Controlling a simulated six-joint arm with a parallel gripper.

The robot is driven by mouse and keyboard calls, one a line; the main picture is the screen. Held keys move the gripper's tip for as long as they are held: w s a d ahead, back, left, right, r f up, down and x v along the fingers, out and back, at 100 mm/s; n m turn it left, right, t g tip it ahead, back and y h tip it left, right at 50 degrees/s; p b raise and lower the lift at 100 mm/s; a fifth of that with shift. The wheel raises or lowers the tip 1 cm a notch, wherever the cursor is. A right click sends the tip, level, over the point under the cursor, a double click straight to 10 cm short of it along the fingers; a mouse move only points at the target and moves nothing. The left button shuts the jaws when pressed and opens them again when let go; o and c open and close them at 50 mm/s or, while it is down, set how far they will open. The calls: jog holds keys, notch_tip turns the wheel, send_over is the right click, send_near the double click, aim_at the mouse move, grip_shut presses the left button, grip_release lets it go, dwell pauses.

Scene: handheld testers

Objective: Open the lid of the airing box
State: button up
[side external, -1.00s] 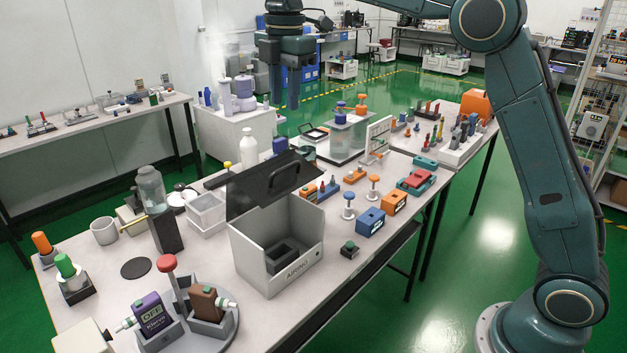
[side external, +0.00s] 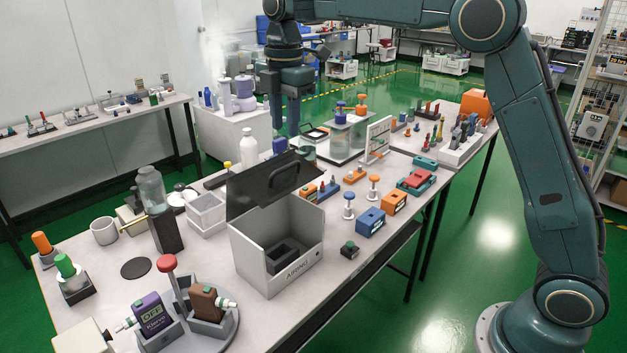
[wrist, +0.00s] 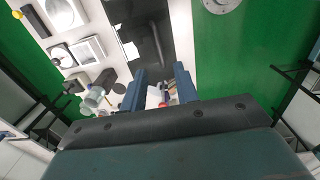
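The airing box (side external: 252,262) is a light grey box with a lettered front, standing on the table in the side view. Its black lid (side external: 243,196) stands raised and tilted back at the rear edge, with a dark handle (side external: 291,178) on it, so the inside of the box shows. A dark block (side external: 283,253) lies inside. My gripper (side external: 284,130) points down above and behind the lid, apart from it. In the wrist view my gripper (wrist: 160,70) is open and empty, with a gap between its fingers, and the lid (wrist: 132,22) lies beyond the fingertips.
A white bottle (side external: 249,150) and a grey tray box (side external: 205,213) stand left of the lid. Blue and orange testers (side external: 370,221) are to the right. A glass jar (side external: 151,188) on a dark stand and a turntable with devices (side external: 165,338) are on the near left.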

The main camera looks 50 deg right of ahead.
send_over(276, 190)
jog(key=d, duration=0.4)
jog(key=f, duration=0.8)
jog(key=shift+w+a+f, duration=0.15)
jog(key=shift+w+f, duration=0.05)
jog(key=shift+w, duration=0.1)
grip_shut()
